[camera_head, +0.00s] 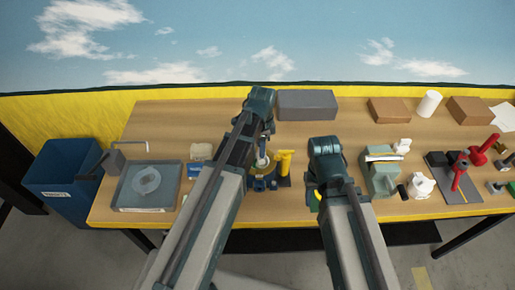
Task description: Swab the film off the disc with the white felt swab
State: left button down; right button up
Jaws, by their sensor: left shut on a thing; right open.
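My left gripper (264,151) hangs at the middle of the bench, below its raised arm. It is shut on a small pale piece that looks like the white felt swab (262,161), largely hidden by the gripper and arm. Just below it is a blue and yellow round fixture (262,182); I cannot tell whether the swab touches it. A pale round disc shape (146,180) with a lighter centre shows in a grey, glassy square tray at the left. I cannot tell which round thing carries the film. My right gripper (315,200) is open, mostly hidden by its own arm.
A yellow upright piece (284,163) stands close right of the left gripper. A blue bin (62,177) stands off the bench's left end. A grey box (307,104) is at the back. A grey-green vise-like block (380,178) and red-handled valves (461,172) stand to the right.

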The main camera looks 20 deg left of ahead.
pick_arm(q)
jog(key=shift+f, duration=0.1)
jog(key=shift+s, duration=0.1)
jog(key=shift+a, duration=0.15)
jog(key=shift+s+a, duration=0.15)
jog(key=shift+a, duration=0.65)
notch_tip(320, 180, up, 8)
jog(key=p, duration=0.8)
